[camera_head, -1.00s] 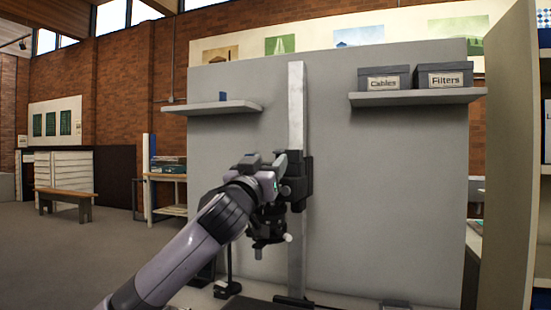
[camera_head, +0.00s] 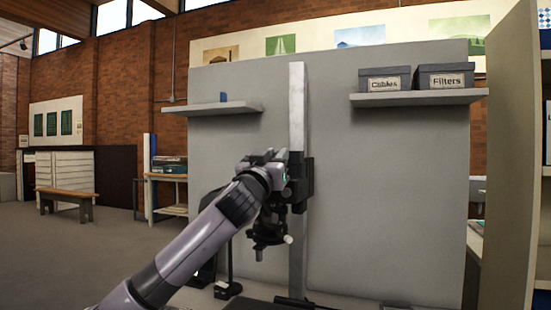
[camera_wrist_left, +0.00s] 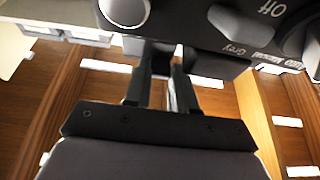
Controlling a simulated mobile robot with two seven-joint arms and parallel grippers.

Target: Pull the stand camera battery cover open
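The stand camera (camera_head: 268,228) is a dark unit hanging from the black carriage (camera_head: 303,180) on a tall metal column. In the left wrist view, its dark body (camera_wrist_left: 237,30) fills the top, with a light round knob and white lettering such as "Off" and "Grey". My left gripper (camera_head: 280,157) is at the carriage, above the hanging part. In the left wrist view, the two dark fingers (camera_wrist_left: 162,62) stand apart and their tips reach the underside of the body. I cannot make out the battery cover or whether the tips touch it. My right gripper is not in view.
A grey panel (camera_head: 390,190) stands behind the column. Shelves are on both sides, the right one (camera_head: 420,98) with boxes marked Cables (camera_head: 384,84) and Filters (camera_head: 445,80). A thin black upright (camera_head: 229,265) stands left of the column. A tall cabinet side (camera_head: 510,170) closes the right.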

